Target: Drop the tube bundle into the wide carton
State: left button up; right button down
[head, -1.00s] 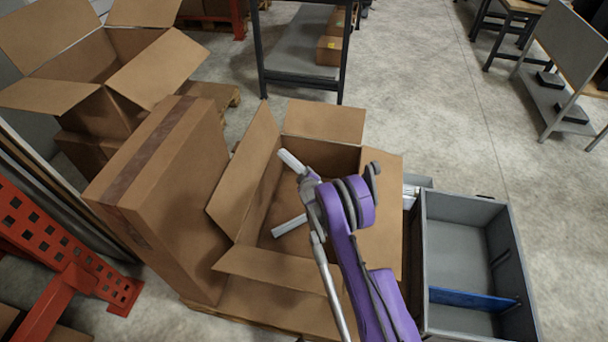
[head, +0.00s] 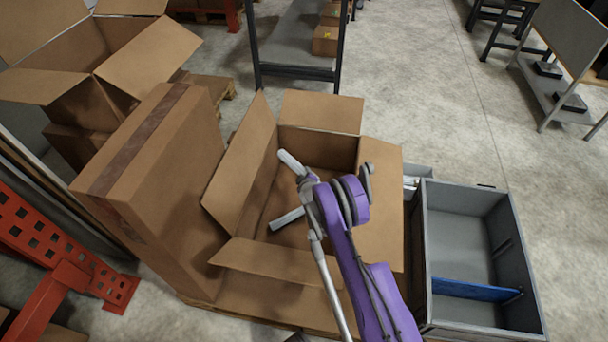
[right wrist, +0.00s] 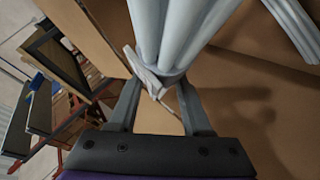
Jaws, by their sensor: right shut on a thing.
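The wide carton (head: 381,205) stands open in the middle of the head view, flaps spread outward. My right gripper (head: 304,184) is over its opening, shut on the tube bundle (head: 291,162). The bundle's pale end sticks out up and left of the gripper; the rest is hidden behind it. In the right wrist view the bundle (right wrist: 182,30) of pale tubes with a strap rises from between the fingers (right wrist: 160,92). A second pale bundle (head: 287,218) appears to lie inside the carton; it also shows in the right wrist view (right wrist: 296,28). My left gripper is not in view.
A tall closed carton (head: 165,190) stands close at the left of the wide carton. A grey bin (head: 425,260) with a blue divider (head: 475,290) is at the right. An open carton (head: 80,60), red rack (head: 65,265) and dark-framed shelf (head: 298,72) stand around.

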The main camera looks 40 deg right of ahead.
jog(key=shift+c, duration=1.3)
grip_release()
jog(key=p+v, duration=0.1)
jog(key=v, duration=1)
jog(key=shift+p, duration=0.3)
jog(key=shift+w, duration=0.1)
